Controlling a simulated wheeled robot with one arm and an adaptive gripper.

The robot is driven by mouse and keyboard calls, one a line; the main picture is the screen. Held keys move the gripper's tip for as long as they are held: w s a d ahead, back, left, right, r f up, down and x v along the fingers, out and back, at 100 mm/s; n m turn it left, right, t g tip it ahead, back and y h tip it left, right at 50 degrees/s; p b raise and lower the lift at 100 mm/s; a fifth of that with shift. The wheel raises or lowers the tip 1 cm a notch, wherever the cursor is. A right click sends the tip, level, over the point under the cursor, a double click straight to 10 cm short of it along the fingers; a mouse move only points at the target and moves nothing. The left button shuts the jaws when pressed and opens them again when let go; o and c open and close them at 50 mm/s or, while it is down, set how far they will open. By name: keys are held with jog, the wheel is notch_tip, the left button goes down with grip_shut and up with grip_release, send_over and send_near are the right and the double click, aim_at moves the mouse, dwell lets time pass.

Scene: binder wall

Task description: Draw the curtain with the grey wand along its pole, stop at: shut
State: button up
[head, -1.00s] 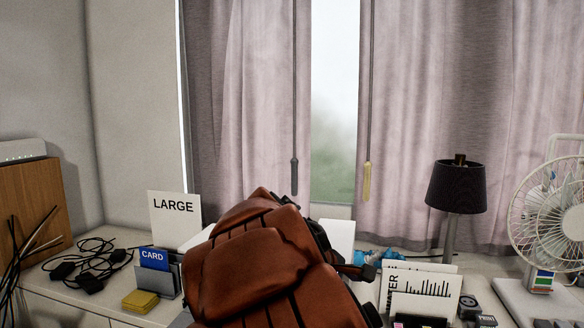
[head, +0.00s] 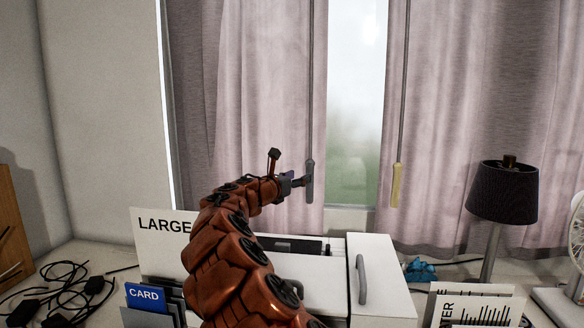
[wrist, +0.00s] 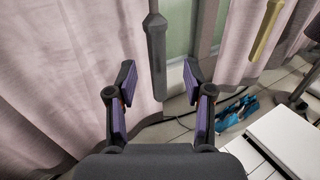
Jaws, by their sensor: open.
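The grey wand (head: 310,175) hangs upright at the right edge of the left pink curtain (head: 265,90). A gap with the bright window (head: 355,100) lies between this curtain and the right one. My gripper (head: 301,182) is open at the height of the wand's thick handle. In the wrist view the handle (wrist: 156,50) hangs between the two spread fingers (wrist: 160,75), touching neither. I cannot tell how deep it sits between them. The pole is out of view above.
A yellow wand (head: 396,185) hangs on the right curtain (head: 440,110). Below are a white cabinet (head: 385,285), a LARGE sign (head: 165,226), a CARD holder (head: 146,297) and a blue crumpled thing (head: 420,270). A dark lamp (head: 503,192) stands right.

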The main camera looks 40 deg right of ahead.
jog(key=w+d+p, duration=0.2)
jog(key=d, duration=0.6)
dwell(0.4)
grip_shut()
dwell(0.3)
